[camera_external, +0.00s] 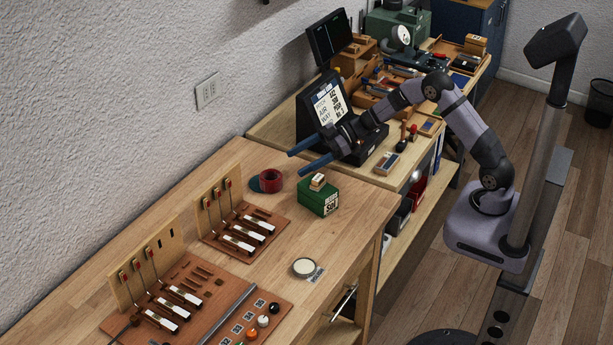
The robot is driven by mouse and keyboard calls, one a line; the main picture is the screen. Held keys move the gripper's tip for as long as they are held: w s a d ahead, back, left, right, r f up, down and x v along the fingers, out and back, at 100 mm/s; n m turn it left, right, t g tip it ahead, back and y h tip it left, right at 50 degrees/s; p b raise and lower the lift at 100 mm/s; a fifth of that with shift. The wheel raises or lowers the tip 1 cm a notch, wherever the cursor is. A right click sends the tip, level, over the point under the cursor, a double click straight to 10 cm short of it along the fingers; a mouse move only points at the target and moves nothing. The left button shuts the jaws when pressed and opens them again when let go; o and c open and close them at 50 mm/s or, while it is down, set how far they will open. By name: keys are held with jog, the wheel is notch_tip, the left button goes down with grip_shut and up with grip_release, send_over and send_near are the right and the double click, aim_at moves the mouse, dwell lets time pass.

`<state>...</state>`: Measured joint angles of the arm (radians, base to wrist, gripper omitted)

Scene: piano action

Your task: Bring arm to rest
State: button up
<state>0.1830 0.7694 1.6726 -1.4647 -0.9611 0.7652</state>
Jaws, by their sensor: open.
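My gripper (311,156) is open and empty, with its two dark blue fingers apart and pointing left. It is held above the back end of the wooden bench (225,172), in front of a black device with a label. My arm reaches left from its column over the rear bench. Below the fingers, apart from them, a green box (317,200) stands on the bench with a small wooden block (318,182) on top.
Two piano action boards with hammers and white keys (240,240) stand at front left. A red tape roll (271,180) and a round white-topped disc (304,267) lie on the bench. The rear bench is crowded with tools, a monitor (330,38) and boxes.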

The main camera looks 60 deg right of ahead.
jog(key=shift+s+d, duration=0.15)
jog(key=shift+r, duration=0.15)
jog(key=shift+w+d+r, duration=0.15)
jog(key=shift+w+d, duration=0.05)
jog(key=s+d+r+m+t+h+p, duration=0.1)
jog(key=s+d+m+h, duration=0.2)
jog(key=d+h, duration=0.25)
jog(key=s+d+r+m+h+p, duration=0.1)
jog(key=s+d+r+m+h, duration=0.1)
jog(key=s+d+m+h, duration=0.25)
jog(key=s+f+m+g, duration=0.1)
jog(key=s+g, duration=0.2)
jog(key=s, duration=0.7)
jog(key=s+f+m+g+p, duration=0.1)
jog(key=s+f+g, duration=0.1)
jog(key=s, duration=0.8)
jog(key=s+f+m+g, duration=0.1)
jog(key=s+g, duration=0.3)
jog(key=s, duration=0.5)
jog(key=shift+s+a+f+g+h, duration=0.15)
jog(key=shift+s+a+g+h, duration=0.15)
jog(key=shift+s+a, duration=0.1)
